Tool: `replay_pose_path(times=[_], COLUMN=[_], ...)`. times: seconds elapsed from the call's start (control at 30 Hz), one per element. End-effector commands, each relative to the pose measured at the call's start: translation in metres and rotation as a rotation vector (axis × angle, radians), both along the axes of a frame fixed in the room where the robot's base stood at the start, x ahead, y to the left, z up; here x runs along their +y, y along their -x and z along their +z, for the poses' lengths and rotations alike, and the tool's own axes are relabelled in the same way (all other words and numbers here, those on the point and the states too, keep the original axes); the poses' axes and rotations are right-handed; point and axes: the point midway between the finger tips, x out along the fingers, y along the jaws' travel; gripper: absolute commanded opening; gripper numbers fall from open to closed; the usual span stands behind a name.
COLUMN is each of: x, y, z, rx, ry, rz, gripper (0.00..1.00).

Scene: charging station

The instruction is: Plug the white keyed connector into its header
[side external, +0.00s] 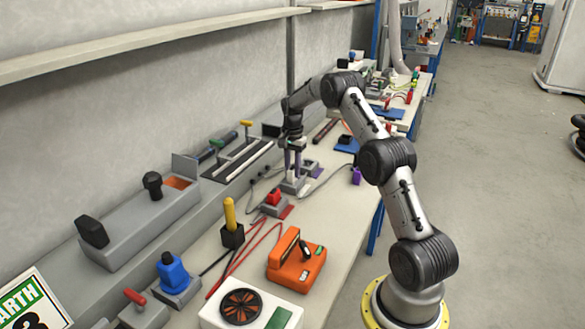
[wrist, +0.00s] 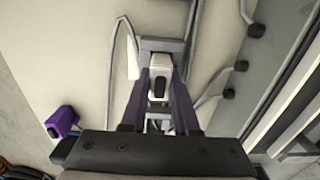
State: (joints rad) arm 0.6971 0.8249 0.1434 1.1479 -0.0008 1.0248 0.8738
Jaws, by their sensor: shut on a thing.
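My gripper (side external: 294,170) points down over the bench in the side view, its purple fingers just above a pale grey block (side external: 292,187). In the wrist view my gripper (wrist: 160,78) is shut on a pale piece, which appears to be the white connector (wrist: 158,68). A grey housing (wrist: 160,45), possibly the header, lies just beyond the fingertips. The fingers hide much of the connector, and I cannot tell whether it touches or sits in the housing.
A red-topped block (side external: 273,198) stands in front of the gripper. A purple block (wrist: 62,122) lies to the left in the wrist view. Grey cables with black ends (wrist: 228,94) lie at right. An orange device (side external: 297,262) and a yellow-handled tool (side external: 229,214) stand nearer the camera.

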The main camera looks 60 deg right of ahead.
Motion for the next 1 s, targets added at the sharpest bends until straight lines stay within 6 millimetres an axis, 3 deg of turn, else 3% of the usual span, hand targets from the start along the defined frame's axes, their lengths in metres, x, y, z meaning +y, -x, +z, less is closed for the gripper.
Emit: replay_pose_path(times=[0.63,0.67,0.8,0.87,1.0], x=[0.0,0.0,0.0,0.0,0.0], y=[0.0,0.0,0.0,0.0,0.0], z=[-0.015,-0.015,-0.014,-0.014,-0.014], rx=[0.0,-0.001,-0.001,-0.001,0.0], ry=[0.0,0.001,0.0,0.001,0.0], rz=[0.0,0.0,0.0,0.0,0.0], gripper=[0.0,0.3,0.56,0.64,0.64])
